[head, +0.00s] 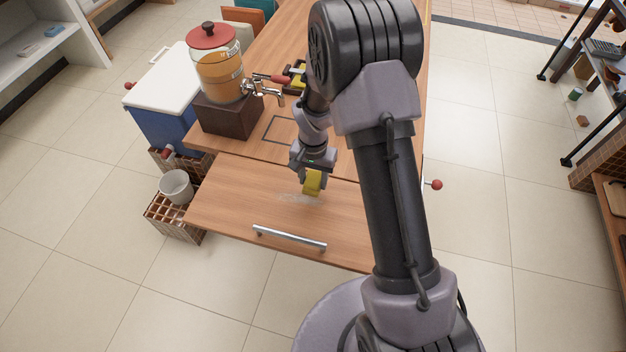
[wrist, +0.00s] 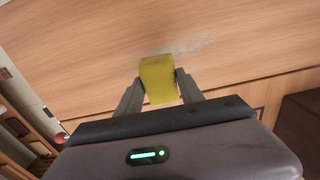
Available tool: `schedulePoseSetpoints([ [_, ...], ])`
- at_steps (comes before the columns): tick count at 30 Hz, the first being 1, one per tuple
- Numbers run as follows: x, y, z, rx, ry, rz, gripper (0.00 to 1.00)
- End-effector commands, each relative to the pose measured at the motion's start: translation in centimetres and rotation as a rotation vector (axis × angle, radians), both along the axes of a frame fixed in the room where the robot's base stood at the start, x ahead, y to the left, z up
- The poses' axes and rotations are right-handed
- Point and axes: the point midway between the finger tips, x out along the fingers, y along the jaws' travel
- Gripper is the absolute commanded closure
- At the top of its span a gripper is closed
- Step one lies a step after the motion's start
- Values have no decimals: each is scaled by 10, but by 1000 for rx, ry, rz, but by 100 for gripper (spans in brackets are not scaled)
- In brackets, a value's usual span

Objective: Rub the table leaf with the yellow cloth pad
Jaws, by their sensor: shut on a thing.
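The yellow cloth pad (head: 313,183) is between the fingers of my gripper (head: 311,177), which is shut on it. The pad also shows in the wrist view (wrist: 158,80), held between both fingers (wrist: 159,90). The table leaf (head: 235,198) is the light wood panel at the near end of the table, with a metal bar handle (head: 290,238). A whitish smudge (head: 300,198) lies on the leaf beside the pad, and it also shows in the wrist view (wrist: 190,46). The pad is at or just above the leaf; I cannot tell whether it touches.
A drink dispenser (head: 218,75) stands on a dark block (head: 228,116) on the table, its tap towards my arm. A blue and white cooler (head: 165,95) and a pail (head: 176,187) on a crate (head: 180,222) stand to the left. The leaf is otherwise clear.

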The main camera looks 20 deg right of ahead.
Motion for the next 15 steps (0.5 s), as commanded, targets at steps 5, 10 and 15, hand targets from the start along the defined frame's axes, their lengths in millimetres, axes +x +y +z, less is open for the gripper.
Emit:
schedulePoseSetpoints([
  [5, 2, -1, 19, 0, -1, 2, 88],
  [10, 3, -2, 32, 0, 0, 2, 88],
  [15, 3, -2, 35, 0, 0, 3, 88],
])
